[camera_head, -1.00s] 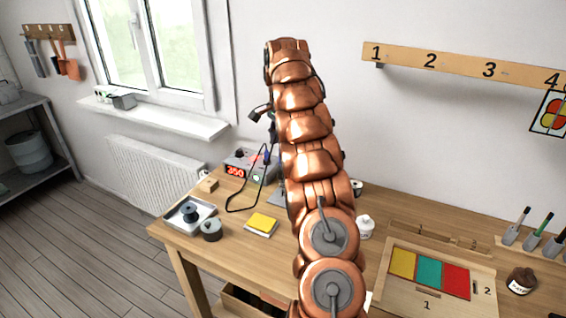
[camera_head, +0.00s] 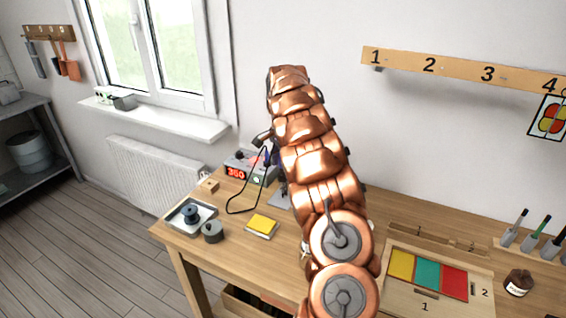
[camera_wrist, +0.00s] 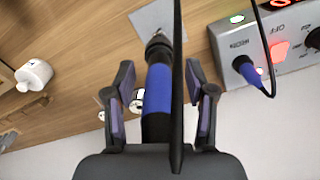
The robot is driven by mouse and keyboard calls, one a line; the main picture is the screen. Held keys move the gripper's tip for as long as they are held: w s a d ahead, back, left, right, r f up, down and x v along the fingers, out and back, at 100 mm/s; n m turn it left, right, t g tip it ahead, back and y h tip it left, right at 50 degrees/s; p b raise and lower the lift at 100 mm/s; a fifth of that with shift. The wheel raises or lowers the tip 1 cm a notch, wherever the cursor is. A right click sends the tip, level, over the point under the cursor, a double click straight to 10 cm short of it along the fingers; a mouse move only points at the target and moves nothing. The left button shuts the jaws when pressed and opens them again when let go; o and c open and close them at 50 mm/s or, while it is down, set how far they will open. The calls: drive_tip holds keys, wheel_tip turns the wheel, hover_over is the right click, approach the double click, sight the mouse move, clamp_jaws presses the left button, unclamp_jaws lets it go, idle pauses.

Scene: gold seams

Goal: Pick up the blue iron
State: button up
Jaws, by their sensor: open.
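The blue iron (camera_wrist: 158,88) shows in the wrist view, with a blue grip, black end parts and a metal collar. My gripper (camera_wrist: 160,72) is open, with one finger on each side of the iron's handle and a visible gap on both sides. A black cable runs in front of the handle and hides part of it. In the head view my arm hides most of the gripper and iron.
The grey station (camera_head: 250,168) with a red display stands close by; its blue plug (camera_wrist: 247,72) and cable are right of the gripper in the wrist view. A yellow sponge (camera_head: 262,224), a spool tray (camera_head: 176,222) and a panel with coloured tiles (camera_head: 400,292) lie on the table.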

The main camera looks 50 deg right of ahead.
drive_tip(key=shift+f, duration=0.1)
clamp_jaws()
idle(0.4)
